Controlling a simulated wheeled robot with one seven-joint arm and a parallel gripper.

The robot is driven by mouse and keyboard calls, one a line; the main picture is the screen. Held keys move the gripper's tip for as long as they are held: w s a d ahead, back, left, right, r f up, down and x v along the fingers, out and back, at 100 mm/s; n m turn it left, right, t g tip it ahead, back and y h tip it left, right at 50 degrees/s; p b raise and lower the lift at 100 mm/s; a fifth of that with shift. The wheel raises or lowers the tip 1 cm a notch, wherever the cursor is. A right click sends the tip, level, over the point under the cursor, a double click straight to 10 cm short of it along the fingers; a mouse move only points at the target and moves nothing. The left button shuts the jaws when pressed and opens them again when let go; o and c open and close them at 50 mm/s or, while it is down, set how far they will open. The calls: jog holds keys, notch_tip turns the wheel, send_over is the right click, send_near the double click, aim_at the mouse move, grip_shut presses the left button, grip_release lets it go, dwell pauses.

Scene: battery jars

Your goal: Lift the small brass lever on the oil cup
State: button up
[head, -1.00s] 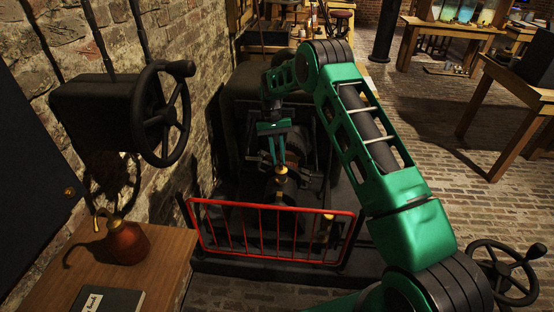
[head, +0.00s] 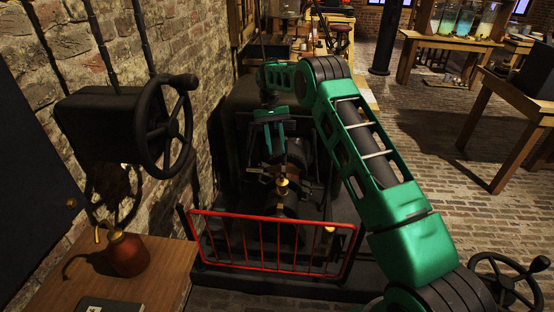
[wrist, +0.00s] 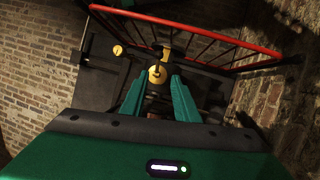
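The brass oil cup (head: 282,187) stands upright on the dark machine behind the red railing. It also shows in the wrist view (wrist: 157,75), just beyond and between the tips of my gripper's fingers. My gripper (head: 274,150) is above and behind the cup in the head view, apart from it. In the wrist view my gripper (wrist: 157,82) has two green fingers with a clear gap and nothing held between them. The small lever is too small and dark to make out on the cup.
A red railing (head: 270,268) stands in front of the machine. A second brass piece (head: 330,229) is to the cup's right, near the railing. A brick wall (head: 200,60) with a black handwheel (head: 166,135) is on the left. A copper oil can (head: 128,253) sits on a wooden table (head: 165,270).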

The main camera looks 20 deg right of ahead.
jog(key=shift+w+r, duration=0.3)
jog(key=shift+r, duration=0.35)
jog(key=shift+o, duration=0.2)
jog(key=shift+r, duration=0.1)
